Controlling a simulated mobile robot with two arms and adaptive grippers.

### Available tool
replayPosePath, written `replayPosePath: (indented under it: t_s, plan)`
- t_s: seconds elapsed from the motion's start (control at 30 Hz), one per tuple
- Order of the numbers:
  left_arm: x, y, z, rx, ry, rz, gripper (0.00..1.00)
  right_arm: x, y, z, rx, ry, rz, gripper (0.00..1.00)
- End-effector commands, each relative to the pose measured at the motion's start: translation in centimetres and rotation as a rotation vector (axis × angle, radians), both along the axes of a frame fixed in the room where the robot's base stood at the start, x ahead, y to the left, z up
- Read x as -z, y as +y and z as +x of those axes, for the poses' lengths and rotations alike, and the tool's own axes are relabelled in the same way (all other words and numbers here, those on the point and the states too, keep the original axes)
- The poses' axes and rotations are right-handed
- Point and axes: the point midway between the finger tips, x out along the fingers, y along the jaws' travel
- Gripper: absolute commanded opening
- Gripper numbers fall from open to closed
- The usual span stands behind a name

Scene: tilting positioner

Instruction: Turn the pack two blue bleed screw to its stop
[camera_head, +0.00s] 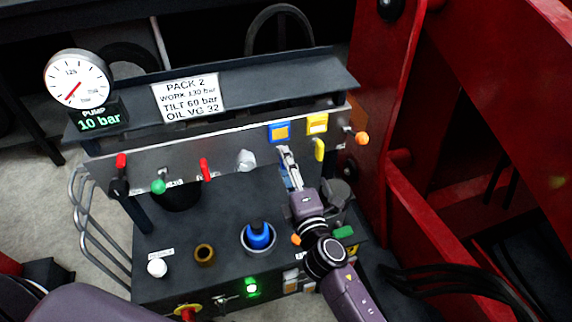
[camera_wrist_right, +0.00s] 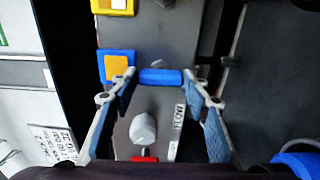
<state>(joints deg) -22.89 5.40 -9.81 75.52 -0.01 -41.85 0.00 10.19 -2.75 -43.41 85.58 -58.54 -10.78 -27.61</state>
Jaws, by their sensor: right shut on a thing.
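The pack two panel (camera_head: 220,150) is a grey metal plate under a sign (camera_head: 187,95) reading PACK 2. A blue-framed tag (camera_head: 279,132) sits on its upper right; it also shows in the right wrist view (camera_wrist_right: 117,67). My right gripper (camera_head: 286,156) reaches up to the panel just below this tag. In the right wrist view its fingertips (camera_wrist_right: 160,78) are shut on the blue bleed screw (camera_wrist_right: 160,76), a short blue bar lying crosswise. The screw is mostly hidden by the fingers in the head view. My left gripper is not in view.
A yellow handle (camera_head: 319,150) under a yellow tag (camera_head: 317,123) is close right of my gripper. A grey knob (camera_head: 246,160) and red lever (camera_head: 204,169) are left. A round gauge (camera_head: 78,80) stands above a green 10 bar display (camera_head: 99,121). Red frame (camera_head: 400,150) bounds the right.

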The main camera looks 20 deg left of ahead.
Motion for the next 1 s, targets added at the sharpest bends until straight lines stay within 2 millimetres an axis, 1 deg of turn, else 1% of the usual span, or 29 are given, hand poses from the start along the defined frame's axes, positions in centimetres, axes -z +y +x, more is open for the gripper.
replayPosePath:
  t_s: [0.23, 0.27, 0.4, 0.43, 0.63, 0.77, 0.87, 1.0]
  plan:
    - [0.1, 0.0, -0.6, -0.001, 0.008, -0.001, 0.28, 0.2, 0.0, 0.0, 0.000, -0.002, -0.006, 0.19]
    - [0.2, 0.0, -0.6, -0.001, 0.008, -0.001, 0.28, 0.2, 0.0, 0.0, 0.000, -0.002, -0.006, 0.44]
    - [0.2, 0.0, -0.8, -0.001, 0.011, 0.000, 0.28, 0.1, 0.0, 0.0, 0.000, -0.001, -0.005, 0.60]
    - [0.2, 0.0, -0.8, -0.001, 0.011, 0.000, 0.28, 0.1, 0.0, 0.0, 0.000, -0.001, -0.004, 0.61]
    - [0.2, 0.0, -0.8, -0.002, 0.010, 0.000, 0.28, 0.1, 0.0, 0.0, 0.000, -0.001, -0.003, 0.61]
    - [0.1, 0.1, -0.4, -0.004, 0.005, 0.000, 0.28, 0.1, -0.2, -0.2, 0.000, -0.001, -0.003, 0.61]
    - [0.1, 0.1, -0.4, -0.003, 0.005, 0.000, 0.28, 0.1, -0.7, -0.9, 0.000, -0.001, -0.003, 0.61]
    - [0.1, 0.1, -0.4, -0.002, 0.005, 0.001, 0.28, 0.2, -2.0, -3.0, -0.001, 0.001, -0.003, 0.61]
